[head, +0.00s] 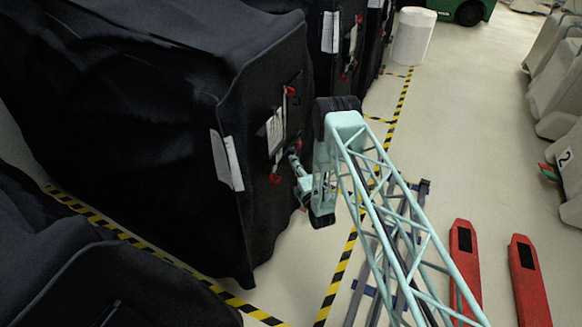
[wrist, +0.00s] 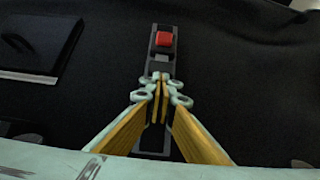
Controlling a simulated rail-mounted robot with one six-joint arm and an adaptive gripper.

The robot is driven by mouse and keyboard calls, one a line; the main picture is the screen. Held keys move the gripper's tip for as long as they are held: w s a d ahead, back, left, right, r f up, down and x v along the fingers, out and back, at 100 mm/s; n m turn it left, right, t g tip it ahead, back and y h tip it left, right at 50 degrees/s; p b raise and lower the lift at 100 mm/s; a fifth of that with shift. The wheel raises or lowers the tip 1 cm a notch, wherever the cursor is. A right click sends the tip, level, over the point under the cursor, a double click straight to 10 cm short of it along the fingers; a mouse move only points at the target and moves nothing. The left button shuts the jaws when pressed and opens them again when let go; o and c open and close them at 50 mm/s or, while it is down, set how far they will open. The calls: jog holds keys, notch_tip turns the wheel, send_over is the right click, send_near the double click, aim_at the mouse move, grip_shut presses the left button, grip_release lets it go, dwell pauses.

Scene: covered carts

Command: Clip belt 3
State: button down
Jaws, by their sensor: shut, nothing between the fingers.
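A covered cart (head: 150,110) in black cloth stands at the left in the head view. Its right face carries red belt parts, an upper one (head: 289,91) and a lower one (head: 275,178). My gripper (head: 295,158) is close to this face, near the lower red part. In the wrist view, a dark belt buckle with a red button (wrist: 164,39) lies on the black cloth. My gripper (wrist: 160,88) is shut and empty, its tips just below the button over the dark strap. The fingers hide part of the strap, and I cannot tell whether the buckle is clipped or which number it bears.
A dark panel with a pale edge (wrist: 38,45) is at the upper left of the wrist view. More covered carts (head: 325,40) stand behind. Red forks (head: 465,265) lie on the floor at the right. Pale floor (head: 470,130) is open beyond the striped line (head: 398,105).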

jog(key=shift+w+d+r, duration=0.1)
jog(key=shift+w+r, duration=0.05)
jog(key=shift+w, duration=0.15)
jog(key=shift+r, duration=0.15)
jog(key=shift+s, duration=0.4)
jog(key=s+a+v, duration=0.1)
jog(key=a+v, duration=0.1)
jog(key=v, duration=1)
jog(key=shift+s+a+f+p, duration=0.25)
jog(key=shift+s+f+p, duration=0.05)
jog(key=shift+f+p, duration=0.1)
jog(key=shift+a+b, duration=0.15)
jog(key=shift+b, duration=2.45)
jog(key=b, duration=0.2)
jog(key=shift+s+r+b, duration=0.15)
jog(key=shift+r+b, duration=0.1)
jog(key=shift+b, duration=0.05)
jog(key=shift+s+r+b, duration=0.1)
jog(key=shift+r+b, duration=0.15)
jog(key=shift+b, duration=0.3)
